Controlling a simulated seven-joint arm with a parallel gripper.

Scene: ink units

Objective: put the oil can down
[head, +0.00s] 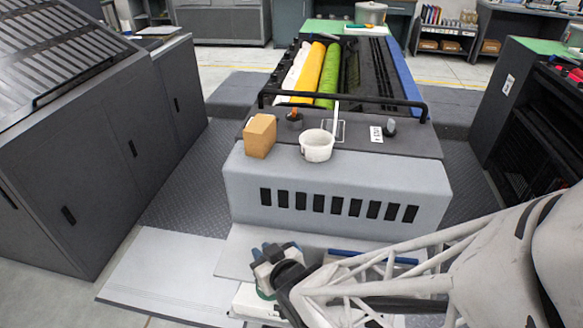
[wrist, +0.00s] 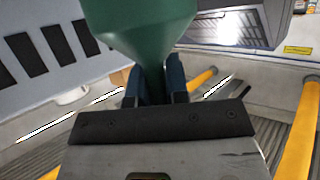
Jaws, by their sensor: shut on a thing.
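The oil can (wrist: 140,25) is green and shows large at the top of the wrist view, narrowing towards my fingers. My gripper (wrist: 156,84) is shut on its narrow part. The upper part of the can runs out of that picture. In the head view my gripper (head: 272,262) hangs low in front of the grey machine's front face. Only a small green bit shows beside it there, and most of the can is hidden. I cannot tell what lies directly under the can.
The grey ink unit (head: 340,178) stands ahead. On its dark top are a tan box (head: 260,136), a white tub (head: 317,146) with a stick, and small knobs. A black rail (head: 345,101) crosses behind them. Grey cabinets (head: 100,150) stand left. Bare light floor plate (head: 160,275) lies lower left.

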